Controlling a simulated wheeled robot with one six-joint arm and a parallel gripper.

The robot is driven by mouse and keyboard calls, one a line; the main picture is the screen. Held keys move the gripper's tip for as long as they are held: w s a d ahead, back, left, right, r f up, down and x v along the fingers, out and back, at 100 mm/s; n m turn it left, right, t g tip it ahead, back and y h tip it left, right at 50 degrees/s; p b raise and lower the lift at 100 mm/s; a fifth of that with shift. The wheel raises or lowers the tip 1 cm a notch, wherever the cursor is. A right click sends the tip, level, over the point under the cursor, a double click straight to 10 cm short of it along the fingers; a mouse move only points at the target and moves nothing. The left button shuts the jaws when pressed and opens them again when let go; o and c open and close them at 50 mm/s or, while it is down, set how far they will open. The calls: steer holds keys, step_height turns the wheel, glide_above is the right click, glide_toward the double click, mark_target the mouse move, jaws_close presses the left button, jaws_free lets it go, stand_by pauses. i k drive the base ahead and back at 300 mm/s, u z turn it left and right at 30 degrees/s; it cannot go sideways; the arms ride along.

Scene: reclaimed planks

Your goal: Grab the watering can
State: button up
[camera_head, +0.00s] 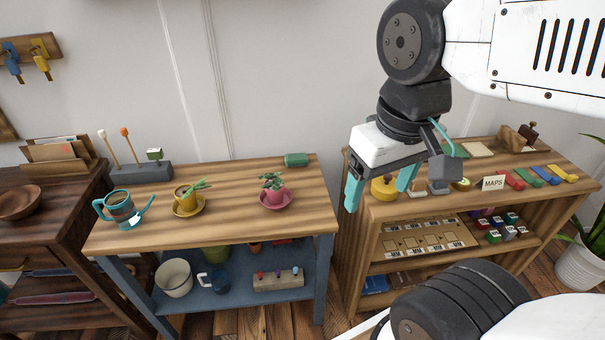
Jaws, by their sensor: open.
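The watering can (122,211) appears to be the small grey and teal vessel at the left end of the wooden table top (235,228). Its teal handle loops to the left, and a thin teal piece like a spout points up and right. My gripper (381,189) is open, with its two teal fingers pointing down. Nothing shows between the fingers that I can tell is held.
A yellow pot (186,199) on a saucer stands just right of the can. A pink potted plant (272,193) is farther right. A dark stand (139,172) with upright tools is behind. The right shelf (395,211) is crowded. The table's middle front is clear.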

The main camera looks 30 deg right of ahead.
mark_target(129, 210)
steer(key=u, duration=0.25)
steer(key=k, duration=0.35)
steer(key=u, duration=1.7)
steer(key=i, duration=1.25)
steer(key=z, duration=0.45)
steer(key=i, duration=0.95)
steer(key=z, duration=0.45)
